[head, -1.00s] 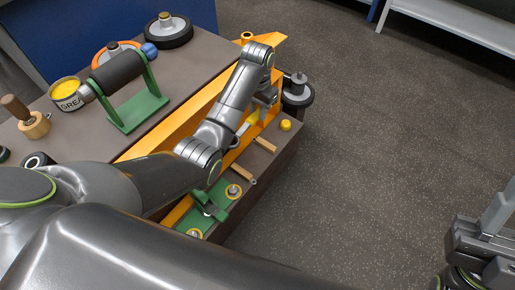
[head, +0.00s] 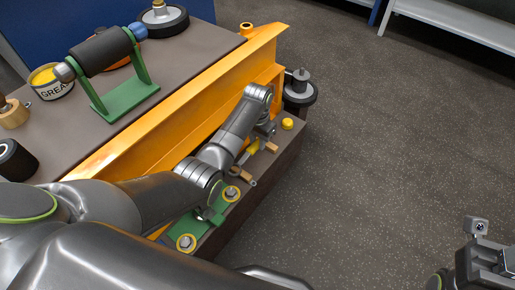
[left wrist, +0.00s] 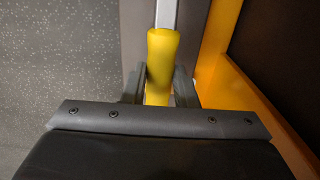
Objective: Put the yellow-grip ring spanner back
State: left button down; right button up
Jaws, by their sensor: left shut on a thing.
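The yellow-grip ring spanner shows its yellow grip (head: 253,147) in the head view, low over the brown ledge beside the orange beam. My left gripper (head: 262,134) is shut on this grip. In the left wrist view the yellow grip (left wrist: 162,58) stands between the two fingers of the left gripper (left wrist: 160,88), with a pale metal shank running out at the top. The spanner's ring ends are hidden or too small to tell. Wooden pegs (head: 271,147) lie close to the grip on the ledge. My right gripper (head: 484,252) is at the lower right over the floor; its jaws are unclear.
The orange beam (head: 190,110) runs along the bench, close to my left arm. A green bracket with yellow-ringed bolts (head: 186,242) sits nearer. A yellow knob (head: 287,124) is on the ledge's far end. A green roller stand (head: 125,95) and grease tin (head: 50,82) are on the bench.

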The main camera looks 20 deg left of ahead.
aim_at(257, 142)
pick_arm(q)
notch_tip(257, 142, down, 3)
jog(key=shift+r, duration=0.15)
jog(key=shift+f, duration=0.2)
jog(key=c, duration=1.1)
grip_release()
jog(key=shift+f, duration=0.1)
jog(key=shift+c, duration=0.2)
jog(key=shift+b, duration=0.35)
